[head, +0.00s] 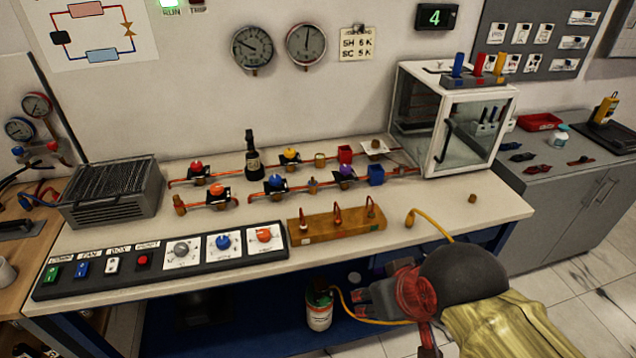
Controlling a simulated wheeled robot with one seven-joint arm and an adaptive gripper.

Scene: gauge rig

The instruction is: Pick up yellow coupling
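The yellow coupling (410,217) is the brass-coloured end of a yellow hose (436,225). It rests near the front edge of the bench, right of the wooden block. The hose curves right and drops over the edge behind my arm. My gripper (359,299) is dark grey and points left, in front of the bench, below and left of the coupling in the picture. It is clear of the coupling, with nothing visibly held. Its finger opening is too unclear to judge.
A wooden block (336,226) with copper hooks stands left of the coupling. A small brass fitting (472,198) lies to its right. A glass-fronted box (457,120) stands behind. A bottle (319,308) with a yellow hose is below the bench. The bench top around the coupling is mostly clear.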

